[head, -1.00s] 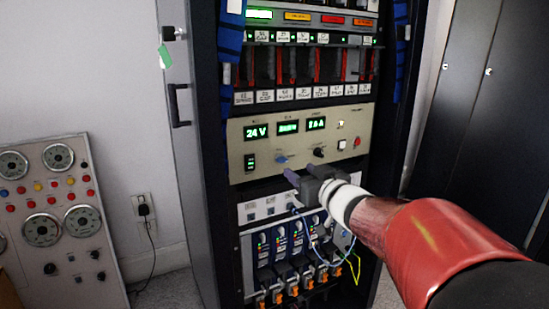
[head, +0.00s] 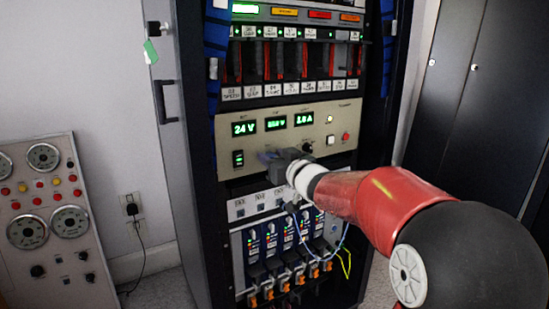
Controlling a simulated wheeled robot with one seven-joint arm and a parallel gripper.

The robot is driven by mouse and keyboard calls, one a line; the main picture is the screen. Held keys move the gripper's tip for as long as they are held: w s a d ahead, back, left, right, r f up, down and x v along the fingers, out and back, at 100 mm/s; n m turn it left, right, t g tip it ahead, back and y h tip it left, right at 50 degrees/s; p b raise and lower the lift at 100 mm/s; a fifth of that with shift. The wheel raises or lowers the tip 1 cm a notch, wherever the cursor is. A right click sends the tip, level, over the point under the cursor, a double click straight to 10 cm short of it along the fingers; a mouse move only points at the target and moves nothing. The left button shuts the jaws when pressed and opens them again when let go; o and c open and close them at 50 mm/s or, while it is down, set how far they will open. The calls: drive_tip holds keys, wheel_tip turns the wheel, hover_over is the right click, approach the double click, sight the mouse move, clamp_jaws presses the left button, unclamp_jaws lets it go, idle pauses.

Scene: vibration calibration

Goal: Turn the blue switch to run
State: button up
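The beige power panel (head: 328,133) sits in the middle of the rack, with green readouts showing 24 V at its left. My gripper (head: 268,157) is at the lower middle of this panel, with its fingers pointing at the panel face. The blue switch is hidden behind the fingers, so I cannot see its setting or whether the fingers touch it. I cannot tell whether the fingers are apart or closed. A black knob (head: 307,148) is just right of my gripper.
Blue modules with cables (head: 275,243) are below my gripper. A gauge panel (head: 48,215) stands at the left, and dark cabinets (head: 470,110) stand at the right.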

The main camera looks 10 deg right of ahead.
drive_tip(key=c, duration=0.8)
drive_tip(key=shift+n, duration=0.4)
drive_tip(key=n+b, duration=0.2)
drive_tip(key=n, duration=0.1)
drive_tip(key=shift+a+f+n, duration=0.1)
drive_tip(key=shift+n, duration=0.3)
drive_tip(key=n+b, duration=0.3)
drive_tip(key=n, duration=0.3)
drive_tip(key=n+b, duration=0.4)
drive_tip(key=n, duration=0.3)
drive_tip(key=shift+s+a+f, duration=0.1)
drive_tip(key=shift+f, duration=0.05)
drive_tip(key=shift+n, duration=0.3)
drive_tip(key=o, duration=1)
